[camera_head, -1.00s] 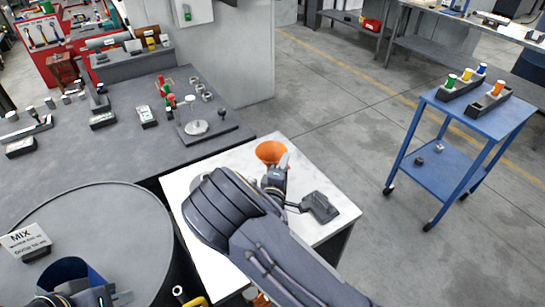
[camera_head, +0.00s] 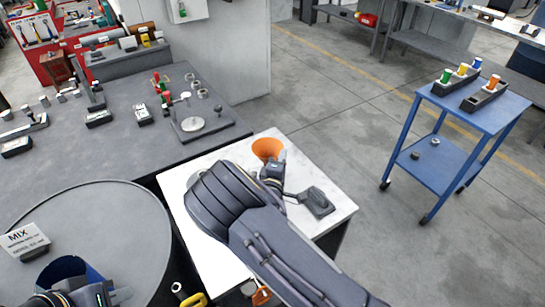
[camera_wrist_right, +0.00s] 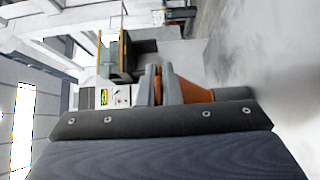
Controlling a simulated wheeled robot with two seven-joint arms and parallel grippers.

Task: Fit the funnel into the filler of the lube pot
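The orange funnel (camera_head: 267,149) is at the back of the white-topped table, wide mouth up, and its lower part is hidden. My right gripper (camera_head: 279,158) is at the funnel's right side. In the right wrist view the two fingers (camera_wrist_right: 160,86) are close together with a thin strip of orange between them, and more of the funnel (camera_wrist_right: 196,93) shows beside them. My left gripper (camera_head: 122,296) is at the bottom left above the large grey drum, mostly cut off, so its opening is unclear. I cannot make out the lube pot; my right arm covers much of the table.
A dark grey device (camera_head: 318,202) lies at the white table's (camera_head: 340,207) right side. The grey drum (camera_head: 110,225) carries a MIX sign (camera_head: 24,240) and a blue curved piece (camera_head: 62,268). A grey bench (camera_head: 90,165) holds small parts. A blue cart (camera_head: 432,182) stands right; open floor lies between.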

